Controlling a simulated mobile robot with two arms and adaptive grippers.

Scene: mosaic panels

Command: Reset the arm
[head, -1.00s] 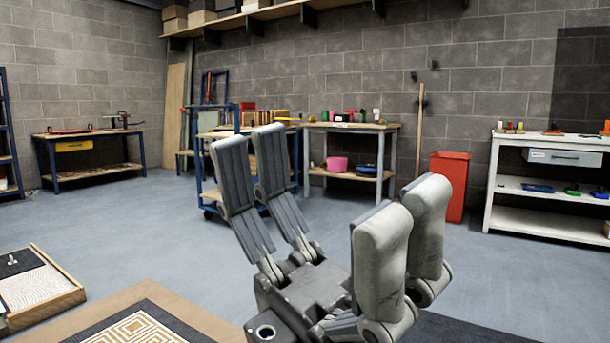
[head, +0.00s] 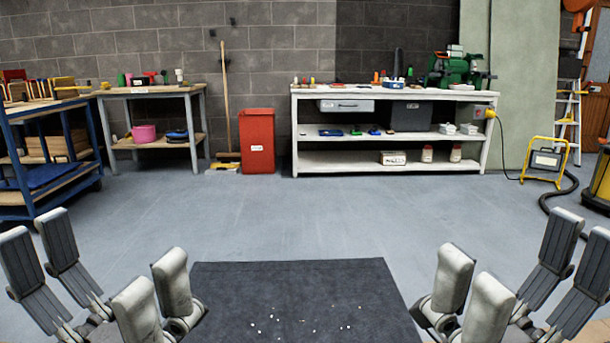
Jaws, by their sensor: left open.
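My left gripper (head: 94,268) is at the lower left of the head view, with its grey fingers pointing up and spread wide apart. Nothing is between them. My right gripper (head: 518,277) is at the lower right in a mirrored pose, also spread and empty. Both are clear of the furniture, one on each side of a dark grey mat (head: 300,285). The lower parts of both grippers are cut off by the frame edge.
Several small pale bits lie on the mat. Beyond is open grey floor (head: 270,220). At the back stand a blue cart (head: 48,195), a small table (head: 150,92), a red bin (head: 257,140) and a white bench (head: 390,160). A yellow-framed stand (head: 545,160) is at right.

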